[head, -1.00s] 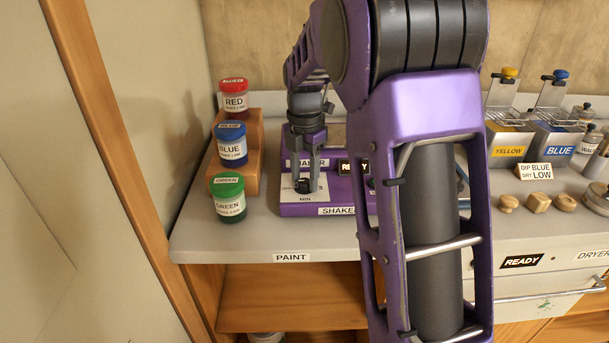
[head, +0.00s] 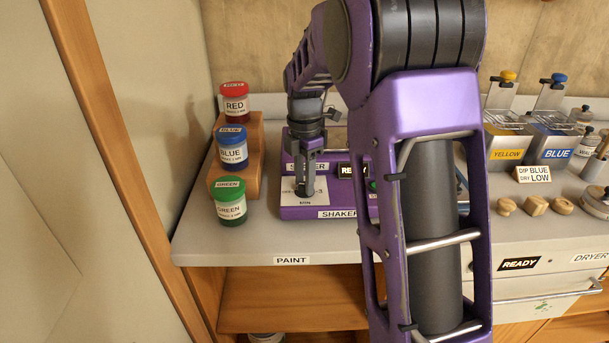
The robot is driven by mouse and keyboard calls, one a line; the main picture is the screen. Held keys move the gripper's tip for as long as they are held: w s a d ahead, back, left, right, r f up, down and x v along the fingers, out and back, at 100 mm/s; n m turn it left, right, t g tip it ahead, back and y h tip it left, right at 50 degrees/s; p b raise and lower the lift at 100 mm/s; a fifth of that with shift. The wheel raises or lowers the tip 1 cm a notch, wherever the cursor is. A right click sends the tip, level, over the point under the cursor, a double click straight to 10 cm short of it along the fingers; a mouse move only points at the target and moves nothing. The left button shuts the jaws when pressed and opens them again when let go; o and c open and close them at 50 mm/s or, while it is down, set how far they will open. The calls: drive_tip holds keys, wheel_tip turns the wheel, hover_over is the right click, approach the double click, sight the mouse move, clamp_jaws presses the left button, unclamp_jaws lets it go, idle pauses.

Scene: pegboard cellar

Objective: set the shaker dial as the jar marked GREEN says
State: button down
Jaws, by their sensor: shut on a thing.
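The jar marked GREEN (head: 230,203) stands upright at the front of the paint jars, left of the shaker. Its label has a smaller line under the name, too small to read surely. The purple shaker (head: 288,211) stands on the bench, with a white dial plate (head: 291,198) on its front. My gripper (head: 306,190) points down over this plate and is shut on the shaker dial, which the fingers mostly hide. The dial's pointer and setting cannot be made out. A READY sign (head: 352,171) shows on the shaker, with a green button (head: 373,186) beside it, partly behind my arm.
The RED jar (head: 235,104) and BLUE jar (head: 231,150) stand on a wooden step rack (head: 256,150). YELLOW (head: 507,154) and BLUE (head: 557,154) dip tanks, wooden pieces (head: 536,206) and a dryer drawer (head: 545,290) are at the right. The bench front left is clear.

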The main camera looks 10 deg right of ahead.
drive_tip(key=m+p, duration=0.2)
drive_tip(key=m, duration=0.2)
drive_tip(key=shift+r+m, duration=0.15)
drive_tip(key=shift+m, duration=0.15)
drive_tip(key=m+p, duration=0.1)
drive_tip(key=m, duration=0.3)
drive_tip(key=shift+m+p, duration=0.3)
drive_tip(key=m+p, duration=0.1)
drive_tip(key=m, duration=0.3)
drive_tip(key=shift+m, duration=0.3)
drive_tip(key=m+p, duration=0.1)
drive_tip(key=m, duration=0.3)
drive_tip(key=m+p, duration=0.1)
drive_tip(key=m, duration=0.3)
drive_tip(key=m+p, duration=0.1)
drive_tip(key=m, duration=0.3)
drive_tip(key=shift+m, duration=0.3)
drive_tip(key=m+p, duration=0.1)
drive_tip(key=m, duration=0.2)
drive_tip(key=shift+m, duration=1.8)
